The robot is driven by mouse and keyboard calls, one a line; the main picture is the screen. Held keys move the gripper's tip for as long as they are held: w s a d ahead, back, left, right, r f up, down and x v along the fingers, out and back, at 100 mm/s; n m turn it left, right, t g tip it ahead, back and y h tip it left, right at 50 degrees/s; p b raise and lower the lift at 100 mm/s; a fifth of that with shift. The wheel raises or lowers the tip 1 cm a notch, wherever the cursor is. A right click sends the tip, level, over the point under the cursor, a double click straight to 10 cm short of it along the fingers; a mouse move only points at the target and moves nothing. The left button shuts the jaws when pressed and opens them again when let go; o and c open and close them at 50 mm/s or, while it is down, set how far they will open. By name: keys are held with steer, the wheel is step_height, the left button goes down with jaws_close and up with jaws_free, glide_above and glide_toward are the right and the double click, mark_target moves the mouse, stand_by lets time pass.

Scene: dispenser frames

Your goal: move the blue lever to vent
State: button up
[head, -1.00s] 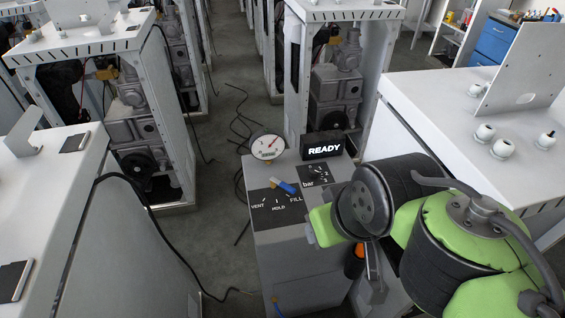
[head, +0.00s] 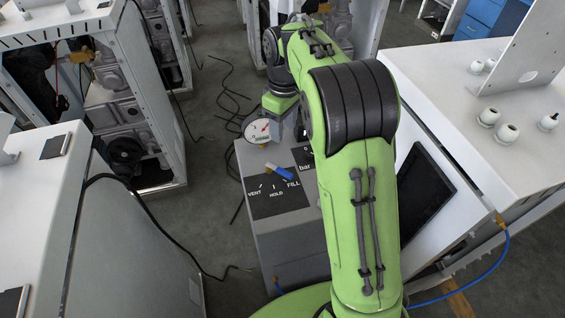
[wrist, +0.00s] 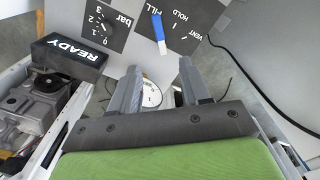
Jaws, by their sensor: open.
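The blue lever (head: 278,172) sits on the black VENT/HOLD/FILL plate (head: 275,204) on top of the grey dispenser; its blue end lies by the FILL label. The wrist view, turned about upside down, shows the lever (wrist: 158,32) beyond my fingertips, with the VENT label (wrist: 195,36) to its right. My gripper (wrist: 159,70) is open and empty, with the round gauge (wrist: 151,95) seen between its fingers. In the head view my gripper is near the gauge (head: 259,130), behind the lever; its fingers are only partly visible. It does not touch the lever.
The bar dial plate (wrist: 108,27) and the READY box (wrist: 71,56) stand beside the lever plate. My arm hides much of the dispenser's right side in the head view. White cabinets (head: 470,120) flank the dispenser. A black cable (head: 130,200) runs on the left.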

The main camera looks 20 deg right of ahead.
mark_target(283, 171)
steer(key=f+b, duration=0.1)
steer(key=f, duration=0.4)
steer(key=f+b, duration=0.1)
steer(key=f, duration=0.5)
steer(key=f+b, duration=0.1)
steer(key=f, duration=0.4)
steer(key=shift+w+f, duration=0.25)
steer(key=shift+f, duration=0.05)
jaws_close()
